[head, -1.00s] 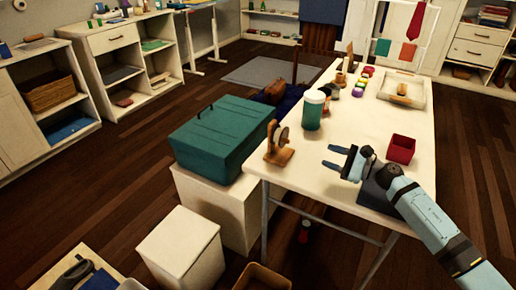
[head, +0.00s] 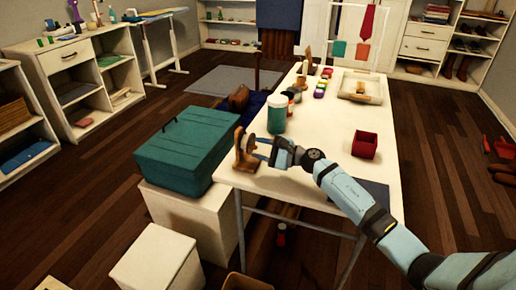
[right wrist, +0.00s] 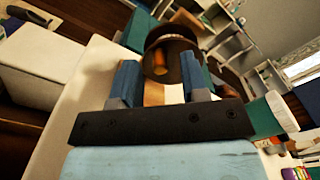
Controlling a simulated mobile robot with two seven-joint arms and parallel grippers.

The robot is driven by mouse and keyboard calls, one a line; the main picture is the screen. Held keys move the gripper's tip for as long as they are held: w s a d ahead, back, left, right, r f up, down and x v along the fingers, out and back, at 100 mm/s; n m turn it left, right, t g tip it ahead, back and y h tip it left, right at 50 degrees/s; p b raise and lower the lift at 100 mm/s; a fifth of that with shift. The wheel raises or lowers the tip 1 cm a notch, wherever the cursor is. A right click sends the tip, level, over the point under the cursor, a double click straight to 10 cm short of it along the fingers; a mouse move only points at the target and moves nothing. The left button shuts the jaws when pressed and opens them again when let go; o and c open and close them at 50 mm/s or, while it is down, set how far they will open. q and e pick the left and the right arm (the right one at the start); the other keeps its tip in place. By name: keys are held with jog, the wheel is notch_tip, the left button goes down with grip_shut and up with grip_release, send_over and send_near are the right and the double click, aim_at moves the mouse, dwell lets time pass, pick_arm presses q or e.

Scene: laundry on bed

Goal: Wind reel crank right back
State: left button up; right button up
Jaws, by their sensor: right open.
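The wooden reel (head: 243,158) stands upright near the left edge of the white table, with its wheel partly hidden by my right gripper (head: 263,149). In the right wrist view the dark round reel wheel (right wrist: 184,50) lies straight ahead of my fingers. A small orange-brown peg, which looks like the crank handle (right wrist: 160,69), shows between the two blue fingertips (right wrist: 162,75). The right gripper is open around or just short of the peg; I cannot tell whether either finger touches it. My left gripper is out of view.
A teal box (head: 187,150) sits left of the reel on a white block. A teal jar with a white lid (head: 277,114) stands close behind the gripper. A red bin (head: 365,145) and a tray (head: 362,92) are farther right. The table's middle is clear.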

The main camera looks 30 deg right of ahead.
jog(key=shift+w+a, duration=0.3)
jog(key=shift+w, duration=0.05)
jog(key=shift+c, duration=0.2)
grip_shut()
jog(key=shift+m, duration=0.3)
